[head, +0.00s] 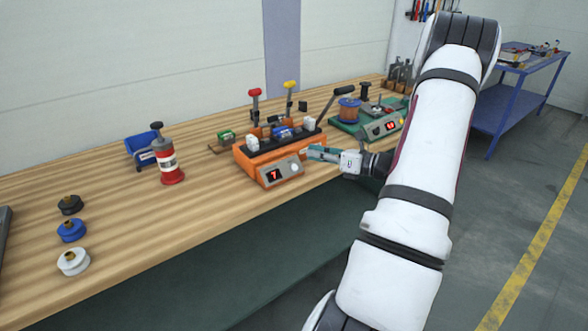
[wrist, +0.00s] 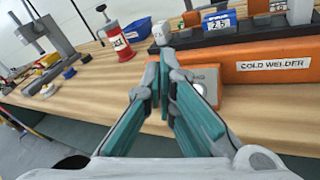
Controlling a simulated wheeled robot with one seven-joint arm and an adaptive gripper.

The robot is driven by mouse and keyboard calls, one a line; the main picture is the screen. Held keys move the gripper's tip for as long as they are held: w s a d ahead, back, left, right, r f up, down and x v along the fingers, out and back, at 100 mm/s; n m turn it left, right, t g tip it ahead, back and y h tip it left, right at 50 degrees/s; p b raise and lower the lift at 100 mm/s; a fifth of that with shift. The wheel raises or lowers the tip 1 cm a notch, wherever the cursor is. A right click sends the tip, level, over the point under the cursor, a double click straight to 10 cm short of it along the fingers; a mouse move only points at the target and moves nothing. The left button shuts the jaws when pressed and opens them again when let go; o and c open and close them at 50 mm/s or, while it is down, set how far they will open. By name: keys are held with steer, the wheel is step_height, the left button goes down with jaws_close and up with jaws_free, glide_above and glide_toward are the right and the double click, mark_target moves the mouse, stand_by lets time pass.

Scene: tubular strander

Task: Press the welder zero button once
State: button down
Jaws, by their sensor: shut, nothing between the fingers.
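The orange cold welder (head: 262,152) stands on the workbench, with a grey-faced control box (head: 282,171) on its front. The box has a display (head: 274,174) reading a red 7 and a round pale button (head: 294,167) to its right; I take this as the zero button, its label unreadable. My gripper (head: 308,153) has its teal fingers shut and empty, with the tips close to the box, just above and right of the button. In the wrist view the gripper (wrist: 160,62) partly covers the box, and the button (wrist: 200,89) shows right of the fingers. I see no clear contact.
A green machine (head: 378,125) with a red display and copper spool stands right of the welder. A red bottle (head: 168,166), a blue bin (head: 140,148) and several spools (head: 72,230) are on the left. The bench front (head: 215,212) is clear.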

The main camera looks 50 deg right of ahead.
steer(key=shift+w+d+f+b, duration=0.25)
steer(key=shift+w+f+b, duration=0.6)
steer(key=shift+w+f, duration=0.1)
steer(key=shift+w+d+f+b, duration=0.2)
steer(key=shift+w+f+b, duration=0.65)
steer(key=shift+w+f, duration=0.15)
steer(key=shift+w+d+f+b, duration=0.25)
steer(key=shift+w+f+b, duration=0.6)
steer(key=shift+w+f, duration=0.1)
steer(key=shift+f, duration=0.1)
steer(key=shift+w+f, duration=0.2)
steer(key=shift+w, duration=0.05)
steer(key=shift+w+d+f+b, duration=0.1)
steer(key=shift+w+f+b, duration=0.15)
steer(key=shift+b, duration=0.05)
steer(key=shift+s+r, duration=0.1)
steer(key=shift+s+r+p, duration=0.5)
steer(key=shift+p, duration=0.15)
steer(key=s+r+p, duration=0.1)
steer(key=s+a+r+p, duration=0.1)
steer(key=s+r+p, duration=0.1)
steer(key=shift+s+r, duration=0.2)
steer(key=shift+r, duration=0.05)
stand_by(0.6)
